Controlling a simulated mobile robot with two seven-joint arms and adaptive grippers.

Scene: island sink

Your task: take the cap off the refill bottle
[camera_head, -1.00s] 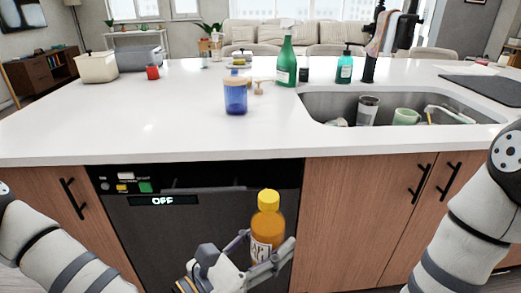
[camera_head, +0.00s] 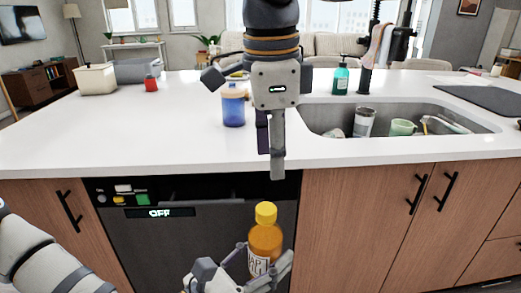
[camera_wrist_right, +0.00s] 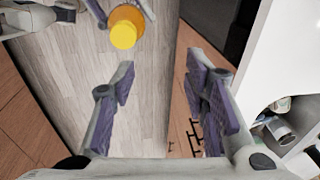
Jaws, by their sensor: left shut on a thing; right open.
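The refill bottle (camera_head: 265,243) is orange with a white label and a yellow cap (camera_head: 265,213). My left gripper (camera_head: 262,272) is shut on its body and holds it upright in front of the dark dishwasher panel. The cap is on the bottle; it also shows in the right wrist view (camera_wrist_right: 124,34), near the top. My right gripper (camera_head: 270,160) is above the bottle in the head view, pointing down over the counter's front edge. In the right wrist view my right gripper (camera_wrist_right: 160,80) is open and empty, with the cap beyond its fingertips and apart from them.
The white counter (camera_head: 90,135) has its front edge just behind the bottle. A blue jar (camera_head: 233,108) stands behind my right gripper. The sink (camera_head: 400,125) holds cups. A teal soap bottle (camera_head: 341,78) stands behind it. Space in front of the cabinets is free.

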